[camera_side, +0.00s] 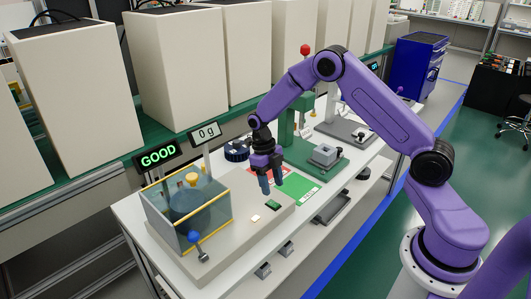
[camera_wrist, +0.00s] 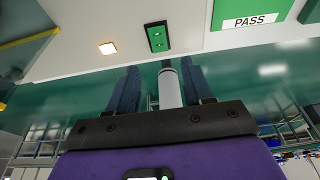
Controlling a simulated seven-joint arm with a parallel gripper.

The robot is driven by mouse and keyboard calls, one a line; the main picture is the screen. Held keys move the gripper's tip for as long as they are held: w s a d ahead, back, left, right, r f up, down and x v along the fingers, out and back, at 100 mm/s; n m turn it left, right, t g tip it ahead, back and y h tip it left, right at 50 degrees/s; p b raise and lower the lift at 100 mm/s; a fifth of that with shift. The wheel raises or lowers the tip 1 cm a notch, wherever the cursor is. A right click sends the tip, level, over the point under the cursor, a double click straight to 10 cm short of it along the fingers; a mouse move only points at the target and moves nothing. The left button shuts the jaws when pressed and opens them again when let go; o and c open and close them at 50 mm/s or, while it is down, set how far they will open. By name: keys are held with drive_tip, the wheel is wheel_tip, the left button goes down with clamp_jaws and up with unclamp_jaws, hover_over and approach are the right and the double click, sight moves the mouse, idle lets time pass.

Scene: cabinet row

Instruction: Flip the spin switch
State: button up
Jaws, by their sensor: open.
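A small dark green rocker-like switch (camera_side: 273,206) sits on the pale panel in front of the glass-walled box. It also shows in the wrist view (camera_wrist: 157,38), with two light dots on its face. No label on it is readable. In the wrist view, both blue fingers (camera_wrist: 160,68) stand apart below the switch.
The glass box (camera_side: 188,213) holds a dark drum with a yellow knob. A blue-balled lever (camera_side: 195,238) stands at its front corner. Displays read GOOD (camera_side: 158,156) and 0 g (camera_side: 206,133). A green PASS pad (camera_side: 297,190) lies right of the switch.

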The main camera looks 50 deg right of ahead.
drive_tip(key=v, duration=1.1)
drive_tip(key=shift+r, duration=0.25)
drive_tip(key=s+a+r+m+t, duration=0.1)
drive_tip(key=s+a+r+m, duration=0.4)
drive_tip(key=s, duration=0.4)
drive_tip(key=s+a+r+m+t, duration=0.1)
drive_tip(key=s+a+r+m, duration=0.1)
drive_tip(key=s+a+m, duration=0.5)
drive_tip(key=s+d+m, duration=0.2)
drive_tip(key=s+m, duration=0.3)
drive_tip(key=s, duration=0.4)
drive_tip(key=s+d+m+t, duration=0.1)
drive_tip(key=s+d+m, duration=0.1)
drive_tip(key=s+m, duration=0.4)
drive_tip(key=s, duration=0.3)
drive_tip(key=shift+s+d+f, duration=0.2)
drive_tip(key=shift+d, duration=0.15)
